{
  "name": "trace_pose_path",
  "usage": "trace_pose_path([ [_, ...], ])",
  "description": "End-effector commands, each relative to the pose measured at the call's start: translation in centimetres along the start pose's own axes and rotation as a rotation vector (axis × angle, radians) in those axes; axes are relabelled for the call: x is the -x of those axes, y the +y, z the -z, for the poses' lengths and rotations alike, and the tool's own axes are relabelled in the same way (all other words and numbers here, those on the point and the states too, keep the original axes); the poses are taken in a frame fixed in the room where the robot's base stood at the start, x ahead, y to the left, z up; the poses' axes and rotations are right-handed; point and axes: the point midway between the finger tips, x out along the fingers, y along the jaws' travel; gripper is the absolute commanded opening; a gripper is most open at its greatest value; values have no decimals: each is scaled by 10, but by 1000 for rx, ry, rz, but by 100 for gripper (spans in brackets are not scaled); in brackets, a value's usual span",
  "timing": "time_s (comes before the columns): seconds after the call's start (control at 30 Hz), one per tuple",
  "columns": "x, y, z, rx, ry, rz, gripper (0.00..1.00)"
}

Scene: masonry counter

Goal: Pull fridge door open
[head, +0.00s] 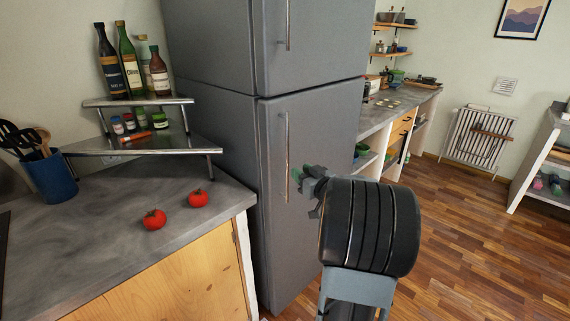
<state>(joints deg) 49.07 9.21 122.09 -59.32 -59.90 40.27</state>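The grey fridge (215,130) stands in the middle of the head view, with an upper door (330,45) and a lower door (325,135). Both doors look shut, flush with the body. Each has a thin vertical metal handle near its left edge, an upper handle (288,25) and a lower handle (285,150). My gripper (300,178) is in front of the lower door, just right of the lower part of the lower handle. My dark wrist hides part of the door's right side. Whether the fingers are around the handle or apart from it cannot be told.
A grey counter (100,215) with two red tomatoes (154,219), a blue utensil pot (50,176) and a bottle rack (140,101) adjoins the fridge on the left. Another counter (385,106) runs behind on the right. The wooden floor (470,240) at right is clear.

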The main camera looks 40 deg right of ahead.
Motion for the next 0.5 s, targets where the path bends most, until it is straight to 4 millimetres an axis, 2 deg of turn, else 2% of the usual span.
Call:
trace_pose_path([
  [0.03, -11, 0, 0, -1, 0, 3, 36],
  [0.2, -41, 0, 0, 0, -1, 1, 36],
  [0.5, -73, 0, 0, 0, -1, -1, 36],
])
